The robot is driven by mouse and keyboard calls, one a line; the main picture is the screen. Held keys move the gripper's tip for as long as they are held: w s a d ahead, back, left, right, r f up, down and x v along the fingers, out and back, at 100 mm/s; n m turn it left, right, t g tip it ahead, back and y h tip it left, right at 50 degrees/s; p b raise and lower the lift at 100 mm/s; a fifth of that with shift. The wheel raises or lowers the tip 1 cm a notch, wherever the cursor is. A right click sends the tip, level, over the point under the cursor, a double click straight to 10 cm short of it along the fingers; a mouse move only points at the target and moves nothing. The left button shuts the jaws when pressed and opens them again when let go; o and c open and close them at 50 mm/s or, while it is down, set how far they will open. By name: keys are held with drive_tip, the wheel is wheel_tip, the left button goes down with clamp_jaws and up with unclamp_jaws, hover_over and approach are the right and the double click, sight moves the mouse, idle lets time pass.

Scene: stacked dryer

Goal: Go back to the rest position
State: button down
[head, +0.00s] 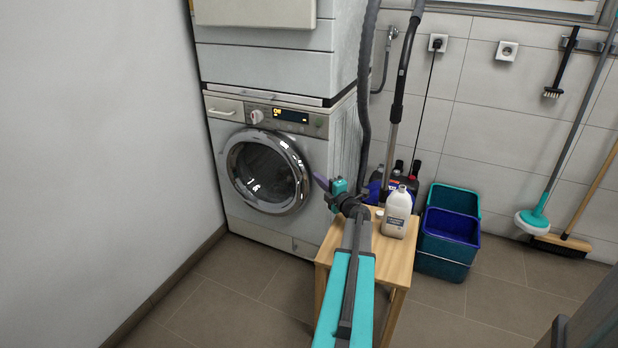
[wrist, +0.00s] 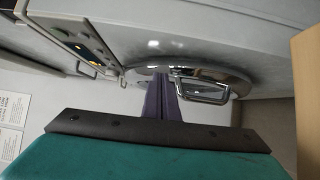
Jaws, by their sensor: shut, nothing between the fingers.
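My gripper (head: 321,182) is in front of the lower machine's round door, at the door's right side in the head view. Its purple fingers (wrist: 163,98) are together and hold nothing in the wrist view. The front-loading machine (head: 228,210) stands against the left wall with its round door (head: 268,170) apparently closed. In the wrist view the door's chrome rim (wrist: 205,90) shows just beyond the fingertips. I cannot tell whether the fingers touch it.
A wooden stool (head: 398,258) stands right of the machine, under my arm, with a white bottle (head: 397,213) on it. Teal and blue buckets (head: 450,226) stand farther right. A mop (head: 533,222) and a broom (head: 562,244) lean at the back wall. The floor front left is clear.

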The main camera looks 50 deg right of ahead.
drive_tip(key=shift+s+d, duration=0.25)
drive_tip(key=shift+s, duration=0.15)
